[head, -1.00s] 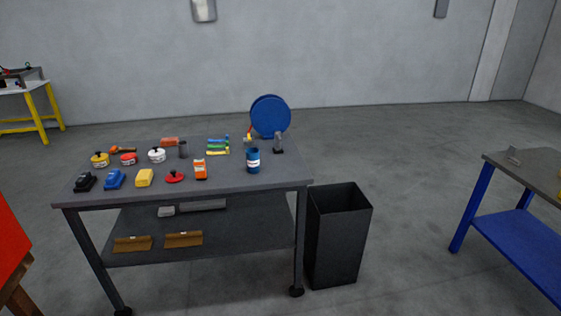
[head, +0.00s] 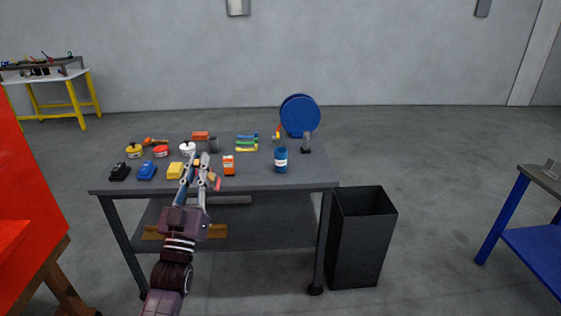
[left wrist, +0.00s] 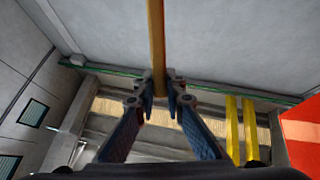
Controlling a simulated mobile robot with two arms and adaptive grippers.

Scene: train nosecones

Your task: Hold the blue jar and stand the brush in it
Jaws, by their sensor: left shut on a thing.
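The blue jar (head: 281,160) has a pale label and stands upright on the grey workbench (head: 255,183), near its right end. The brush's bristles cannot be made out. My right gripper is not in view.
A blue disc (head: 301,115) stands behind the jar. A black bin (head: 360,240) is right of the bench. A red panel (head: 30,190) is at left.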

